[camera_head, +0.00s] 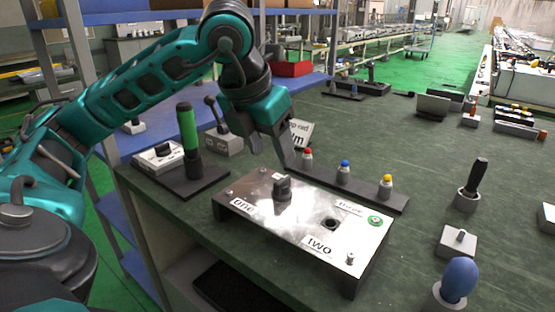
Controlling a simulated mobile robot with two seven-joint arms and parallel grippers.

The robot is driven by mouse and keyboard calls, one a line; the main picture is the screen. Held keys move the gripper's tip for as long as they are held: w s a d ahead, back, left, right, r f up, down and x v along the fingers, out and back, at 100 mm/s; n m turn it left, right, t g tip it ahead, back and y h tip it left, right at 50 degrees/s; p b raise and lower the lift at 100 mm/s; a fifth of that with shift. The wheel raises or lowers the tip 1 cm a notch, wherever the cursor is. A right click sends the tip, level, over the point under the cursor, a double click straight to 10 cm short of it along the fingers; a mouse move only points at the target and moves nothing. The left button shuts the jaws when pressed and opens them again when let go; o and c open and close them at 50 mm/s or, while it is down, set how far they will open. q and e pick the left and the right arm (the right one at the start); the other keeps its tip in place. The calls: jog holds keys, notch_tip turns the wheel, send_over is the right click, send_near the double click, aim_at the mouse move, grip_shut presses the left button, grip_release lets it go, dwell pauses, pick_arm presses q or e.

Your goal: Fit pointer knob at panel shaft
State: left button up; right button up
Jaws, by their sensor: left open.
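The metal panel (300,236) stands raised on the green bench, with labels reading "one", "two" and "three". A small black knob (283,189) sits upright on its far left part, near "one". A bare metal shaft (350,258) stands near the front right corner by "two". A dark round fitting (330,224) lies near the panel's middle right. My left gripper (287,165) is open and points down just above and behind the black knob, apart from it as far as I can see. My right gripper is out of view.
A dark strip with red (307,154), blue (344,168) and yellow (386,182) topped pieces lies behind the panel. A green-handled tool (188,130) stands at left. A blue-knobbed piece (459,279) and a black-handled piece (476,178) stand at right.

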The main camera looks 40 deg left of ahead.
pick_arm(q)
jog(key=shift+p+v, duration=0.4)
jog(key=shift+v, duration=1.55)
